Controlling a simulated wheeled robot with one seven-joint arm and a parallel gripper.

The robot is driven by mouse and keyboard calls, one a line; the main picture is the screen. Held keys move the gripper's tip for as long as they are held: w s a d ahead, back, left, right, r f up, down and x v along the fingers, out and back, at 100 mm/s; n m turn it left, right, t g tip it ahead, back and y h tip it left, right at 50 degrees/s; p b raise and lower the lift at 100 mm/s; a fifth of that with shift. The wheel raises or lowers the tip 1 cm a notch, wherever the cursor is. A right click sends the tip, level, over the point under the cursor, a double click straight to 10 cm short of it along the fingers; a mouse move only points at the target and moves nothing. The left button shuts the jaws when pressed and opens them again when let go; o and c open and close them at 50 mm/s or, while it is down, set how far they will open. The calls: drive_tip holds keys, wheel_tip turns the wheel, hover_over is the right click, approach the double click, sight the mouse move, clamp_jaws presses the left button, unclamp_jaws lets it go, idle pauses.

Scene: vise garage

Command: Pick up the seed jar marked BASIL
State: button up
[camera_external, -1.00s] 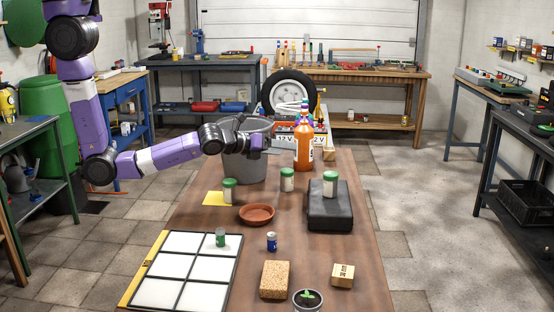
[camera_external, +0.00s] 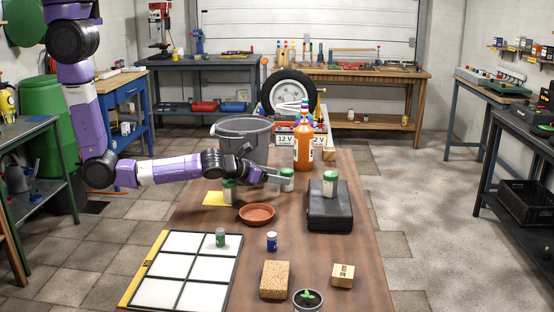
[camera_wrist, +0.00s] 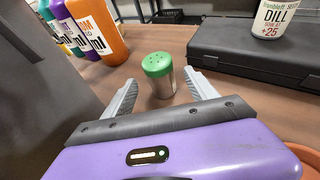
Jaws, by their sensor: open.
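My gripper (camera_external: 277,178) is open at the middle jar (camera_external: 287,181), which has a green lid. In the wrist view this jar (camera_wrist: 159,76) stands upright between the two fingertips, with a visible gap at the sides. Its lid has small holes, and no readable label faces the wrist camera. Another green-lidded jar (camera_external: 229,195) stands to the left, partly behind my arm, its label unreadable. I cannot tell which jar reads BASIL.
The black case (camera_external: 330,213) lies right of the middle jar. A terracotta saucer (camera_external: 257,215) is in front. An orange bottle (camera_external: 303,150) and a grey bucket (camera_external: 243,130) stand behind. A small blue can (camera_external: 272,241) and a sponge-like block (camera_external: 275,280) are nearer the front.

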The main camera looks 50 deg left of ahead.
drive_tip(key=x, duration=0.5)
drive_tip(key=c, duration=1.5)
drive_tip(key=shift+o, duration=0.2)
drive_tip(key=shift+r, duration=0.1)
